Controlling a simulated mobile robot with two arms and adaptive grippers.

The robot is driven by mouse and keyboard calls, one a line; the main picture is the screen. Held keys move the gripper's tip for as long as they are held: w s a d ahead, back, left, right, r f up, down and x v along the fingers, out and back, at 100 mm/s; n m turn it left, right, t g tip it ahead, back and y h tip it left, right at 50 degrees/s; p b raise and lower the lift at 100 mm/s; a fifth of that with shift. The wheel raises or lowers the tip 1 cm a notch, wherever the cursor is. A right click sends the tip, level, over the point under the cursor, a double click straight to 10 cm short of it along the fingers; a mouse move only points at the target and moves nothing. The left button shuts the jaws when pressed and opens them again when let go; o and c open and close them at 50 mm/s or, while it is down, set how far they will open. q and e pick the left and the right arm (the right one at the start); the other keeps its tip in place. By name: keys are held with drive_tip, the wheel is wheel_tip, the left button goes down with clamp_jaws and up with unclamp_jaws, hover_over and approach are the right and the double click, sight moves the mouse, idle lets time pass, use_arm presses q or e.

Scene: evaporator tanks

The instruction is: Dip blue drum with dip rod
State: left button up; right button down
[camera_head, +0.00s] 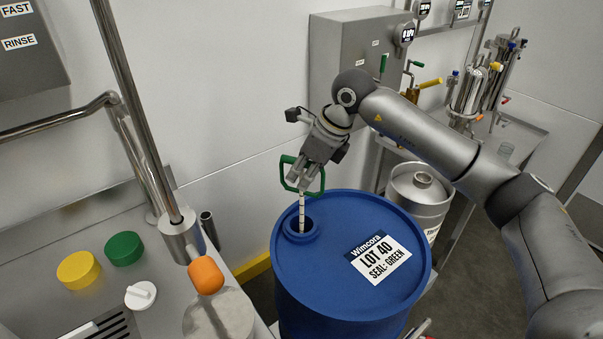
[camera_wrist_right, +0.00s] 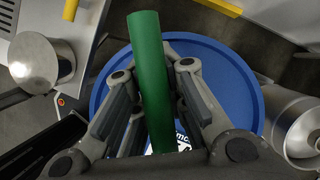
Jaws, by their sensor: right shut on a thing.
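The blue drum (camera_head: 340,285) stands upright in the middle of the head view, with a label reading "Wimcora LOT 40 SEAL: GREEN" on its top. The dip rod (camera_head: 302,212) has a green loop handle and a white marked shaft. Its shaft stands upright with the lower end inside the open bung hole (camera_head: 301,230), hidden in the drum. My right gripper (camera_head: 303,183) is shut on the green handle above the hole. The green handle (camera_wrist_right: 152,75) also shows between the fingers in the right wrist view, over the blue drum (camera_wrist_right: 235,75). My left gripper is not in view.
A counter at left holds a yellow cap (camera_head: 79,270), a green cap (camera_head: 124,248) and a white cap (camera_head: 140,295). An orange-tipped tap (camera_head: 206,275) stands near the drum. A steel keg (camera_head: 420,195) stands behind right. Floor at right is clear.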

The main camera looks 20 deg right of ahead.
drive_tip(key=shift+f+b, duration=0.65)
drive_tip(key=shift+f, duration=0.4)
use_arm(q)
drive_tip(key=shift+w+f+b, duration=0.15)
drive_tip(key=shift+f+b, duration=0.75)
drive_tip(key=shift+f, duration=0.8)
use_arm(e)
drive_tip(key=shift+f, duration=1.3)
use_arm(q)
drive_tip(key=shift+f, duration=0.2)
